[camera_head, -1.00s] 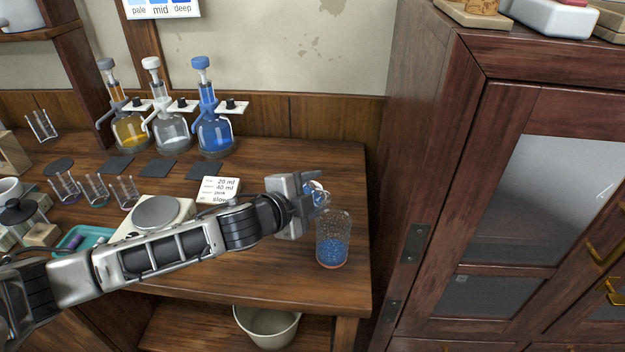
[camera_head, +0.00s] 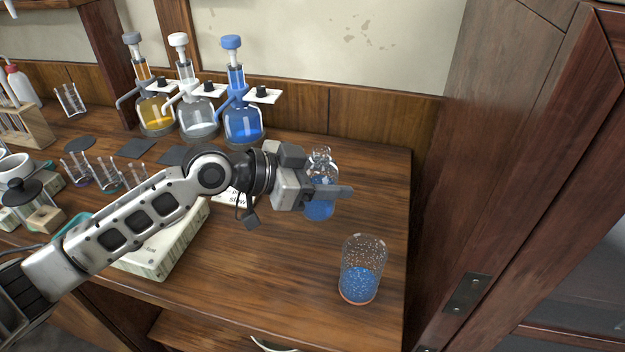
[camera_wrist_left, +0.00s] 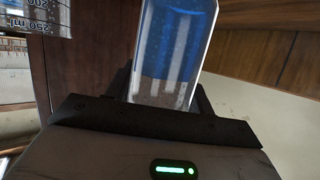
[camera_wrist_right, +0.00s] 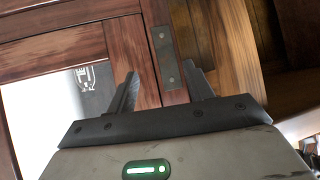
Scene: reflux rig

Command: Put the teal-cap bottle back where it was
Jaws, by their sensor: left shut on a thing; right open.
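My left gripper (camera_head: 322,182) is shut on a clear glass bottle (camera_head: 319,207) with blue liquid in it. The bottle is upright near the right end of the wooden bench; whether it touches the bench I cannot tell. No teal cap shows on it. The left wrist view shows its glass body (camera_wrist_left: 172,55) between the fingers. My right gripper (camera_wrist_right: 162,85) is open and empty in the right wrist view, in front of a wooden cabinet door (camera_wrist_right: 60,50). It is out of the head view.
A glass beaker (camera_head: 361,272) with speckled blue contents stands at the bench's front right. Three dispenser bottles, blue (camera_head: 243,122), clear (camera_head: 197,118) and amber (camera_head: 155,112), stand at the back. Dark mats (camera_head: 137,148) lie before them. A tall cabinet (camera_head: 500,150) bounds the right.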

